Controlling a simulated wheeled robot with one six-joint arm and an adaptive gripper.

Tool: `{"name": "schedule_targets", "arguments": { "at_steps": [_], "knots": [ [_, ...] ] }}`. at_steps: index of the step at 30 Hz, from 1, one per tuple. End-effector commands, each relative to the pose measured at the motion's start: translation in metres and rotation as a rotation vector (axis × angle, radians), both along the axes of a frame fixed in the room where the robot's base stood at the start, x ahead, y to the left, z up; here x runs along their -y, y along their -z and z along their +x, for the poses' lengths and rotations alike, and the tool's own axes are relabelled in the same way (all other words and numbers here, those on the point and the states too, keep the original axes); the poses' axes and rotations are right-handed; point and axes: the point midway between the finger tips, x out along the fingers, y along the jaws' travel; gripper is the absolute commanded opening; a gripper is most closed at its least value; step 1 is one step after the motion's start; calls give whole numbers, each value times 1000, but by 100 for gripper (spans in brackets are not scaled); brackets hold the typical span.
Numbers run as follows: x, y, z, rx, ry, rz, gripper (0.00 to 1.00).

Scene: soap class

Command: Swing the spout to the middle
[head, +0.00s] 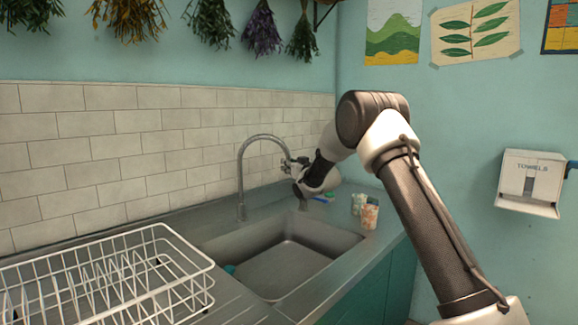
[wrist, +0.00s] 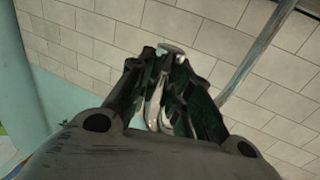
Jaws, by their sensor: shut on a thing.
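The tall chrome spout (head: 240,165) rises from the counter behind the sink and arches to the right. Its outlet end is by my gripper (head: 291,165), toward the right part of the sink's back edge. My gripper is shut on the spout near that end; its fingers hide the exact contact. In the wrist view my gripper (wrist: 162,70) has its fingers closed around a shiny metal piece, and the spout's pipe (wrist: 255,55) slants at upper right. The sink basin (head: 285,270) is below and in front of the spout.
A white wire dish rack (head: 100,285) stands on the counter at left. A patterned cup (head: 369,214) and small items stand right of the sink. The tiled wall (head: 120,150) is close behind the spout. A towel dispenser (head: 530,180) hangs at right.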

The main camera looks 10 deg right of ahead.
Motion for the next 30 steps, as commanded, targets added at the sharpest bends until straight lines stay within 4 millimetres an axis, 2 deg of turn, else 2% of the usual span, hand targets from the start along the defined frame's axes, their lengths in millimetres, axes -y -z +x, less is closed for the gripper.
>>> {"name": "schedule_targets", "arguments": {
  "at_steps": [4, 15, 22, 30],
  "knots": [
    [-13, -2, -25, -1, 115, 5, 0],
    [-43, -1, -78, 0, 117, 5, 0],
    [-61, -1, -97, 1, 118, 4, 0],
    [-74, -1, -107, 3, 119, 5, 0]
  ]
}}
